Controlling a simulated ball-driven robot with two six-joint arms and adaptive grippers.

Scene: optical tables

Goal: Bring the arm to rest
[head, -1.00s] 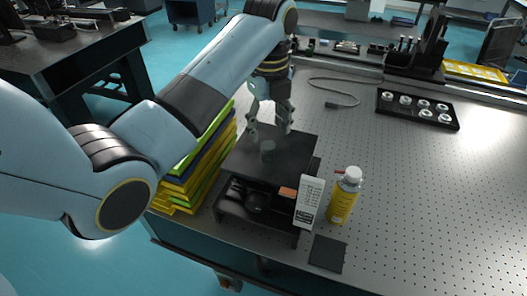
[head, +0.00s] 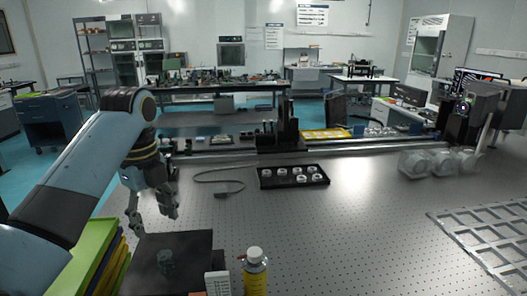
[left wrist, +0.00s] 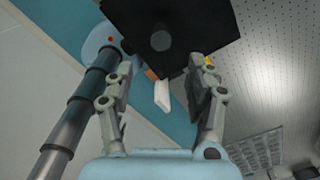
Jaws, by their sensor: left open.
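My left gripper (head: 153,222) is open and empty in the head view. It hangs just above and behind a dark box-like stand (head: 190,252). A small dark greenish cylinder (head: 166,262) stands on top of that stand. In the left wrist view the two fingers (left wrist: 158,95) are spread apart, with the dark stand (left wrist: 200,20) and the round cylinder (left wrist: 161,40) beyond them. Nothing is between the fingers. My right gripper shows in no view.
A black tray of round parts (head: 293,177) lies further back. The perforated table (head: 350,230) is clear at centre right.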

